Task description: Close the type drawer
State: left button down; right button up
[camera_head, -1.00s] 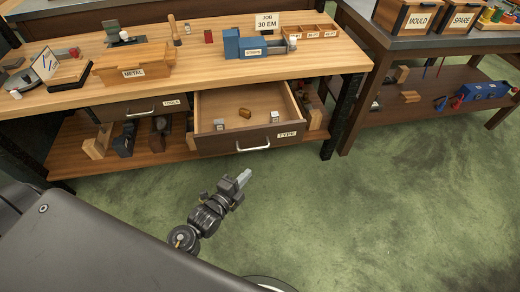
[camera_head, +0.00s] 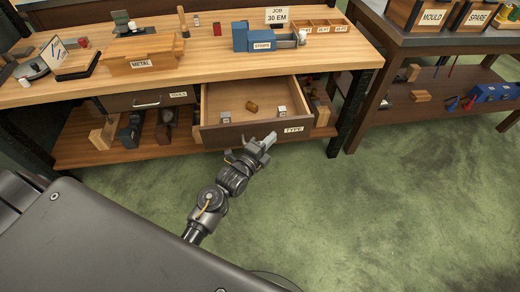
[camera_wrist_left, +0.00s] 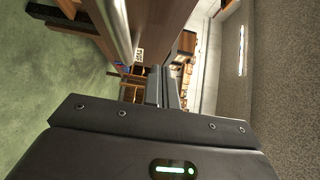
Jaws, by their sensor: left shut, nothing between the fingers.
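The type drawer (camera_head: 243,133) is pulled out under the workbench top, its dark front carrying a TYPE label (camera_head: 293,129). Inside lie a small brown block (camera_head: 251,106) and two small metal pieces (camera_head: 225,117). My left gripper (camera_head: 268,141) is shut and empty, in front of the drawer front just left of the label, and it covers most of the handle. Whether it touches the front I cannot tell. The left wrist view shows its fingers (camera_wrist_left: 164,88) close together, with a silvery bar like the handle (camera_wrist_left: 116,28) beside them. My right gripper is not in view.
The tools drawer (camera_head: 147,100) beside it looks shut. The workbench top (camera_head: 200,65) bears a METAL box (camera_head: 140,61) and a blue STRIPS block (camera_head: 255,38). A second bench (camera_head: 435,38) stands at right. Green floor (camera_head: 400,190) in front is clear.

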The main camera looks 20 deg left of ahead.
pick_arm(q)
jog(key=shift+w+a, duration=1)
jog(key=shift+w, duration=0.25)
jog(key=shift+w+a, duration=0.1)
jog(key=shift+w, duration=0.1)
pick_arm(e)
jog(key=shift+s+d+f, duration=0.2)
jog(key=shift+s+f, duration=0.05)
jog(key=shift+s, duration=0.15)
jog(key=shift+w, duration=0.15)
